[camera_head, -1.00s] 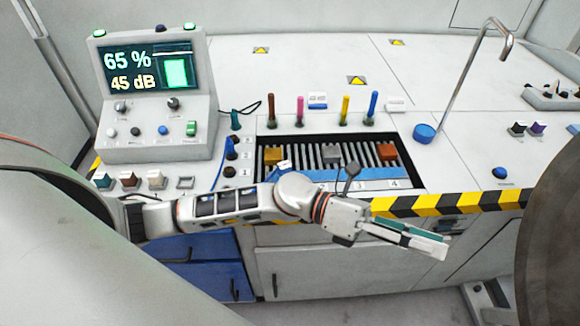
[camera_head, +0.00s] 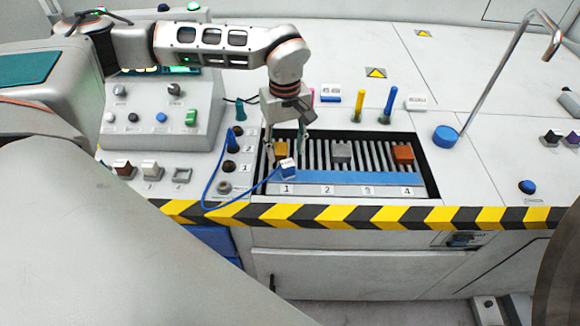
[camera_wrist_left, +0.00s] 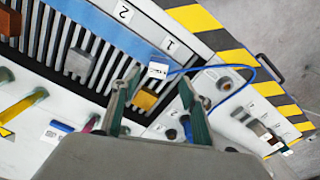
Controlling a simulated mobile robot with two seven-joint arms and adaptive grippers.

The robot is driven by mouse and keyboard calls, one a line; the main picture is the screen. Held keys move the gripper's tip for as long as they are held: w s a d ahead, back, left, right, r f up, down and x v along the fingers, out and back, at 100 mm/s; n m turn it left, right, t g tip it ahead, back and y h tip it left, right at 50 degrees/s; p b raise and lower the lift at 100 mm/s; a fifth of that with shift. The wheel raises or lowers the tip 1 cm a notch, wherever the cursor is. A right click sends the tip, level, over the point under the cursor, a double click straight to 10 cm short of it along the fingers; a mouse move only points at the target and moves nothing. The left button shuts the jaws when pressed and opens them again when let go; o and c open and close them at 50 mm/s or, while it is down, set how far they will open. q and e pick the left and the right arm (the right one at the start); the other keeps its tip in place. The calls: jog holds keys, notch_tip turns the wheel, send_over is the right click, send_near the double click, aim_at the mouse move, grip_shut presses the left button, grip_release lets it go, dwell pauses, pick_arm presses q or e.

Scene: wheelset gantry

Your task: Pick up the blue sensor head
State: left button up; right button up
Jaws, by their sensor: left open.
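The blue sensor head (camera_head: 288,170) is a small blue and white box with a blue cable. It lies at the left end of the blue strip near label 1. It also shows in the left wrist view (camera_wrist_left: 158,67), just ahead of the fingertips. My left gripper (camera_head: 286,148) hangs above the left end of the slotted tray, pointing down, open and empty. Its spread green-padded fingers (camera_wrist_left: 160,82) show on either side of the sensor head in the wrist view, without visible contact. My right gripper is not in view.
The slotted tray (camera_head: 372,158) holds a yellow block (camera_head: 281,149), a grey block (camera_head: 341,150) and an orange block (camera_head: 403,154). The blue cable (camera_head: 207,190) loops left to the numbered sockets. Colored pens stand behind; a bent metal pipe (camera_head: 500,75) rises at right.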

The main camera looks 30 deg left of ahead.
aim_at(288, 163)
pick_arm(q)
jog(key=f, duration=0.7)
jog(key=shift+w+f+b, duration=0.25)
jog(key=shift+f+b, duration=0.05)
jog(key=shift+r, duration=0.1)
jog(key=c, duration=1.2)
